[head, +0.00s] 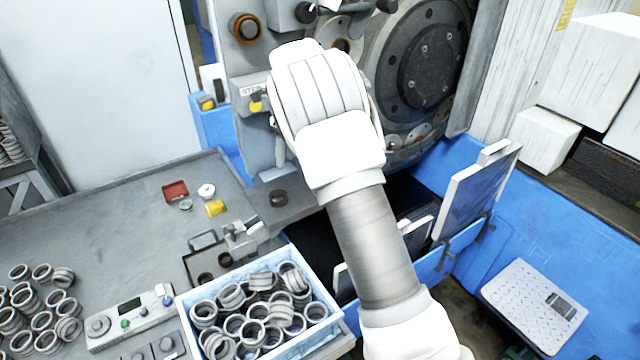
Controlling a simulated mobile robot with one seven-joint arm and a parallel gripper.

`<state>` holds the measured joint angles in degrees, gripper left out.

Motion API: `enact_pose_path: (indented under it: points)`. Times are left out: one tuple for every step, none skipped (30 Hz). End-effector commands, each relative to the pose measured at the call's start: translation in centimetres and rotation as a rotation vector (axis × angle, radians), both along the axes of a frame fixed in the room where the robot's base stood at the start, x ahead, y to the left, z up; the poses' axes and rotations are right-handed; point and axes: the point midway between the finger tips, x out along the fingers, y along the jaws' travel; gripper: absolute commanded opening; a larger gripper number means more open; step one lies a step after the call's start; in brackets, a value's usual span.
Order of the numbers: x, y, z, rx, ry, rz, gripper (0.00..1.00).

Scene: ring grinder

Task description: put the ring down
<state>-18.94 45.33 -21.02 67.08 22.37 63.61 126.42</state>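My white arm reaches up through the middle of the head view, toward the grinder. My gripper is hidden behind the arm, so its fingers and anything in them do not show. Many metal rings (255,312) lie heaped in a blue-rimmed crate (186,318) at the front edge of the grey table (110,215). More loose rings (40,320) lie on the table at the far left. The grinder's large dark round disc (430,58) stands behind my arm to the right.
A control box (130,318) sits left of the crate. A small fixture (235,243) stands behind the crate. A red tray (175,190) and a yellow piece (215,208) lie farther back. A raised panel (475,190) stands right of my arm. The table's middle left is clear.

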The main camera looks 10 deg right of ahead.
Motion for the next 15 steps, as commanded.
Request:
enact_pose_path:
  points:
    - [-0.1,-0.1,0.2,0.000,-0.001,0.003,0.38]
    - [-0.1,-0.1,0.3,0.000,-0.003,0.009,0.38]
    - [-0.3,-0.3,0.7,0.001,-0.008,0.022,0.38]
    - [-0.5,-0.5,1.2,0.001,-0.012,0.034,0.38]
    - [-0.8,-0.7,1.7,0.001,-0.018,0.054,0.38]
    - [-1.2,-1.1,2.5,0.002,-0.028,0.085,0.38]
    - [-1.6,-1.4,3.2,0.002,-0.038,0.114,0.38]
    - [-2.1,-1.8,4.0,0.001,-0.048,0.145,0.38]
    - [-2.9,-2.3,5.1,-0.002,-0.063,0.195,0.38]
    - [-3.6,-2.6,5.9,-0.004,-0.073,0.235,0.38]
    - [-4.2,-3.0,6.7,-0.006,-0.085,0.276,0.38]
    - [-5.2,-3.5,7.8,-0.011,-0.101,0.330,0.38]
    - [-5.9,-3.8,8.5,-0.017,-0.113,0.372,0.38]
    - [-6.6,-4.1,9.2,-0.022,-0.125,0.414,0.38]
    - [-7.6,-4.4,10.0,-0.029,-0.141,0.469,0.38]
